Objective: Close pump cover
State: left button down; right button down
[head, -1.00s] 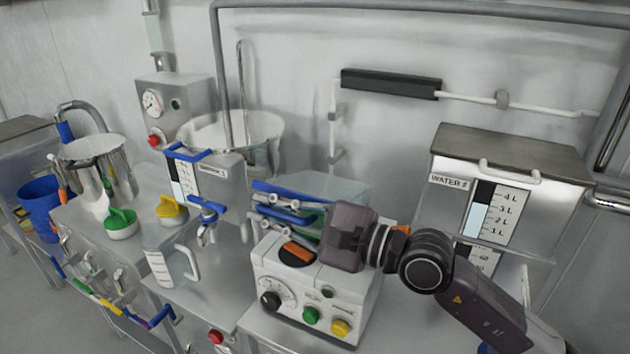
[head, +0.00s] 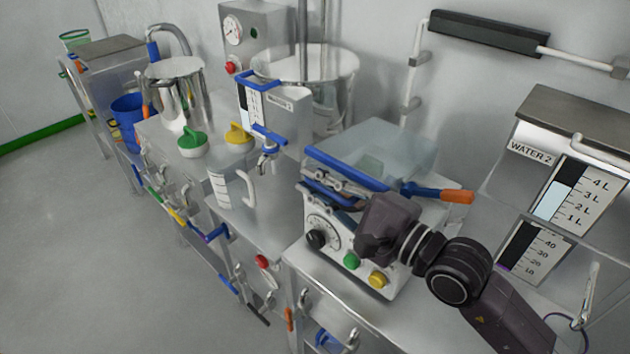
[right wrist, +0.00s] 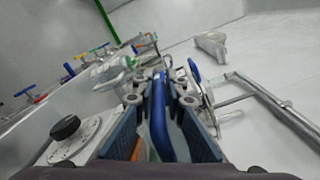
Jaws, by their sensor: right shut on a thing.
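The pump is a white box (head: 322,258) with a black dial and green and yellow buttons, on the steel bench in the head view. Its cover (head: 375,148) is clear, with a blue bar (head: 343,168) along the near edge. It sits over the pump's top; I cannot tell its exact tilt. My right gripper (head: 320,184) is at that edge, above the front panel. The right wrist view shows its fingers (right wrist: 159,100) shut on the blue bar (right wrist: 160,115). The gripper hides part of the pump's top. My left gripper is not in view.
A blue lever with an orange handle (head: 455,195) sticks out right of the cover. The Water 2 tank (head: 520,180) stands at the right. A measuring jug (head: 222,188), a blue-tapped tank (head: 285,112) and a steel pot (head: 178,95) stand to the left.

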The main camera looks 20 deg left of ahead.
jog(key=c, duration=2.3)
grip_release()
jog(key=shift+w+d+f, duration=0.15)
jog(key=shift+w+f, duration=0.05)
jog(key=shift+w, duration=0.05)
jog(key=shift+o, duration=1.4)
jog(key=shift+w+d, duration=0.1)
jog(key=shift+w, duration=0.05)
jog(key=shift+s+r, duration=0.1)
jog(key=shift+s, duration=0.1)
jog(key=v, duration=1.1)
jog(key=shift+d, duration=0.4)
jog(key=shift+s, duration=0.1)
